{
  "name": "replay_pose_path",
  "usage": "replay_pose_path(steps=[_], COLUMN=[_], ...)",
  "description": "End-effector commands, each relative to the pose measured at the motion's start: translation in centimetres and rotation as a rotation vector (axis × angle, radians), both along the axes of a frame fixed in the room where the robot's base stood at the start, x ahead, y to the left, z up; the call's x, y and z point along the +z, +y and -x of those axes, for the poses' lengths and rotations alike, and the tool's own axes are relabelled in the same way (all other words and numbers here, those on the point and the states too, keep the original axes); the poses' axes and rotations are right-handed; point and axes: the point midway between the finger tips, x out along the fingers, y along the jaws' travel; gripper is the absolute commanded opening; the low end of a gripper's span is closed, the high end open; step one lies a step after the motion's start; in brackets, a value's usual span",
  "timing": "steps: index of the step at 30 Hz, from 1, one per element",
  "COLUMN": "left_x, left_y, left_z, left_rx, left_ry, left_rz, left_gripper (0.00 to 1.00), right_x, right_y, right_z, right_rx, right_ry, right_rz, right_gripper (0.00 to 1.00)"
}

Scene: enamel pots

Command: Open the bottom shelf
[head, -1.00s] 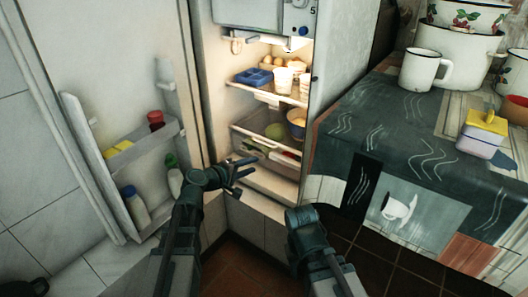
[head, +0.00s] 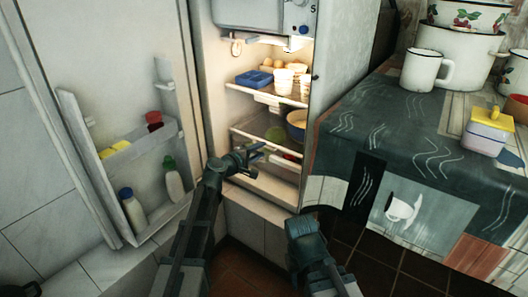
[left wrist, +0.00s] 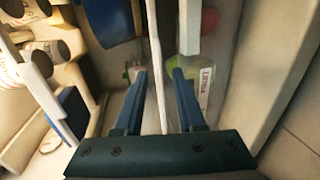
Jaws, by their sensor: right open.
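The bottom shelf (head: 243,134) is a pale-rimmed drawer low in the open, lit fridge, with a green round item (head: 274,134) and a yellow-orange bowl (head: 297,124) in or over it. My left gripper (head: 262,152) is at its front and hides part of it. In the left wrist view the two blue fingers (left wrist: 159,72) are apart, with a thin white rim (left wrist: 155,45) running between them. I cannot tell whether they touch it. My right gripper (head: 305,222) is low in front of the fridge, apart from it; its fingertips are hard to see.
The fridge door (head: 80,60) stands open at left, its racks holding bottles (head: 172,180). An upper shelf (head: 240,88) holds eggs, cups and a blue box (head: 254,77). A cloth-covered table (head: 400,130) with enamel pots (head: 455,52) stands close at right.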

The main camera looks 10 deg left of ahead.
Motion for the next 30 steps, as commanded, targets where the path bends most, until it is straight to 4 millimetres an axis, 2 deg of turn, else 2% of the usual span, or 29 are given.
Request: replay_pose_path(steps=[1, 6, 18, 19, 25, 30], left_x=[-0.3, -0.6, -0.6, -0.6, -0.6, -0.6], left_y=[-0.4, -1.2, -1.5, -1.5, -1.5, -1.5], left_z=[-0.9, -2.2, -2.5, -2.5, -2.5, -2.5], left_rx=[-0.001, 0.000, 0.000, 0.000, 0.000, 0.000], left_ry=[0.000, 0.000, 0.000, 0.000, 0.000, 0.000], left_rz=[-0.001, -0.002, -0.001, -0.001, -0.001, -0.001], left_gripper=[0.39, 0.39, 0.39, 0.37, 0.01, 0.00], right_x=[-0.3, -0.6, -0.6, -0.6, -0.6, -0.6], right_y=[0.0, 0.0, 0.0, 0.0, 0.0, 0.0], right_z=[0.0, 0.0, 0.0, 0.0, 0.0, 0.0], right_rx=[0.000, 0.000, 0.000, 0.000, 0.000, 0.000], right_ry=[0.000, 0.000, 0.000, 0.000, 0.000, 0.000], right_rz=[0.000, 0.000, 0.000, 0.000, 0.000, 0.000], right_gripper=[0.43, 0.43, 0.43, 0.43, 0.43, 0.43])
